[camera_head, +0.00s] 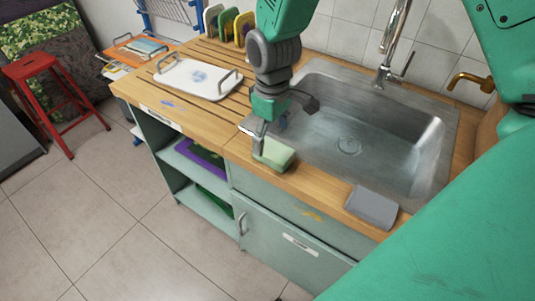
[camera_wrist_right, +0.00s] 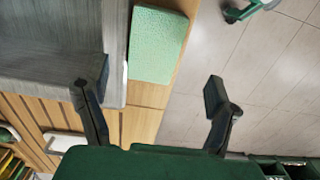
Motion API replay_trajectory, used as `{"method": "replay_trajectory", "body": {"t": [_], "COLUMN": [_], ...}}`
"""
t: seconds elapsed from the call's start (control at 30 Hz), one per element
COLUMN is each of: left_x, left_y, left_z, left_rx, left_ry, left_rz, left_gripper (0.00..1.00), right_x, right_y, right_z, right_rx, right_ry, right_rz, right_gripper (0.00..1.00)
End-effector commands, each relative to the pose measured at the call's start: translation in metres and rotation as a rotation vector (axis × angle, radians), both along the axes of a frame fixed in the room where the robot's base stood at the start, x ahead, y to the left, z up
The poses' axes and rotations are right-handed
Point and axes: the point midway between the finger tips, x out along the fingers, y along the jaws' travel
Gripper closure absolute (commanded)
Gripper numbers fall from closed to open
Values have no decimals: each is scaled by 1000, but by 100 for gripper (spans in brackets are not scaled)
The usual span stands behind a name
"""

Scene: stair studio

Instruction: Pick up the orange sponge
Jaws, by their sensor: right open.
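No orange sponge shows in either view. A pale green sponge (camera_head: 275,153) lies on the wooden counter's front strip, beside the sink; it also shows in the right wrist view (camera_wrist_right: 157,45). My right gripper (camera_head: 283,122) is open, just above and behind this sponge, with one finger overlapping it in the head view. In the right wrist view its two fingers (camera_wrist_right: 150,97) are spread wide with nothing between them, and the sponge lies beyond the tips. I cannot tell whether a finger touches it. My left gripper is not visible in the head view.
The metal sink (camera_head: 345,143) and its tap (camera_head: 388,65) lie behind the sponge. A grey flat block (camera_head: 371,206) lies on the counter to the right. A white tray with handles (camera_head: 195,78) and a rack of coloured boards (camera_head: 230,28) stand at left. A red stool (camera_head: 45,85) stands apart.

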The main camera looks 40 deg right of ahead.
Motion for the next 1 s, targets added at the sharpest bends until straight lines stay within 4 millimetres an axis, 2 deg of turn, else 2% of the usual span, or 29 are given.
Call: {"method": "replay_trajectory", "body": {"t": [0.17, 0.47, 0.77, 0.9, 1.0], "left_x": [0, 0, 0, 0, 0], "left_y": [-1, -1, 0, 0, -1], "left_z": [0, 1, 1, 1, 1], "left_rx": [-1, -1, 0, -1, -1], "left_ry": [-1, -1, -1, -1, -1], "left_rz": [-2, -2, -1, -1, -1], "left_gripper": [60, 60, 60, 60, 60], "right_x": [-1, 2, 1, 1, 2], "right_y": [-4, 9, 7, 3, 2], "right_z": [-12, -52, -57, -58, -59], "right_rx": [5, -4, -1, 2, 4], "right_ry": [0, 2, -1, 0, 1], "right_rz": [-2, -2, -2, -2, -2], "right_gripper": [21, 21, 21, 58, 57]}}
